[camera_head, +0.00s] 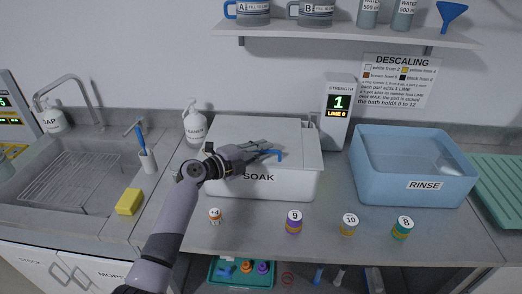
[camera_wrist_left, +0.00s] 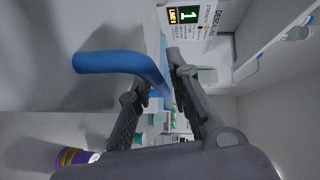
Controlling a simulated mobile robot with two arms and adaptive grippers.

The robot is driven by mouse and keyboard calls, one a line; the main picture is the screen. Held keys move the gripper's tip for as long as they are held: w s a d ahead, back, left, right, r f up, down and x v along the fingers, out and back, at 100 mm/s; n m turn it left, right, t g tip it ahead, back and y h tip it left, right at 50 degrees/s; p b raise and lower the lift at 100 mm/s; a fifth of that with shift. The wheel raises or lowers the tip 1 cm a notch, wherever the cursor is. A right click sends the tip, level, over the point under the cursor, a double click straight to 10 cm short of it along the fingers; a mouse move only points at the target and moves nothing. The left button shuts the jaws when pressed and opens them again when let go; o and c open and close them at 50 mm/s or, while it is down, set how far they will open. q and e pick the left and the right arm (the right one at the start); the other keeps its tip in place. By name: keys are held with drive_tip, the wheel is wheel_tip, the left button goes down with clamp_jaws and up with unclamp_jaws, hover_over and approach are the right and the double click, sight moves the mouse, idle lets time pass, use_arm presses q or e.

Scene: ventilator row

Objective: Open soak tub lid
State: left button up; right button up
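The soak tub (camera_head: 258,186) is a white box labelled SOAK on the counter. Its grey lid (camera_head: 240,130) lies flat on top. A blue handle (camera_head: 272,155) sits at the lid's front edge. My left gripper (camera_head: 264,151) is at this handle, over the front of the lid. In the left wrist view the bent blue handle (camera_wrist_left: 115,63) runs towards the gap between my two dark fingers (camera_wrist_left: 160,85). The fingers stand a little apart, with blue showing between them; whether they press on it cannot be told. My right gripper is not in view.
A display stand (camera_head: 338,112) reading 1 stands behind the tub's right end. A blue RINSE tub (camera_head: 412,165) is to the right. Several small jars (camera_head: 294,222) line the counter's front. A soap bottle (camera_head: 196,125) stands at the left, near the sink (camera_head: 70,175). A shelf (camera_head: 345,34) hangs above.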

use_arm(q)
clamp_jaws()
drive_tip(key=shift+f, duration=0.1)
idle(0.4)
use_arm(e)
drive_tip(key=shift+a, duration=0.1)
use_arm(q)
drive_tip(key=shift+w+a+r+b, duration=0.1)
drive_tip(key=shift+w+r+b, duration=0.05)
drive_tip(key=shift+r+b, duration=0.55)
drive_tip(key=r, duration=0.1)
drive_tip(key=r+g+b, duration=0.1)
drive_tip(key=r, duration=0.1)
drive_tip(key=shift+w+n+b, duration=0.3)
drive_tip(key=shift+w+n, duration=0.1)
drive_tip(key=w+r+n+g+y+p, duration=0.1)
drive_tip(key=w+r+n+g, duration=0.1)
drive_tip(key=w+r, duration=0.4)
drive_tip(key=shift+r+g+y, duration=0.3)
drive_tip(key=shift+r+g, duration=0.1)
drive_tip(key=shift+r, duration=1.55)
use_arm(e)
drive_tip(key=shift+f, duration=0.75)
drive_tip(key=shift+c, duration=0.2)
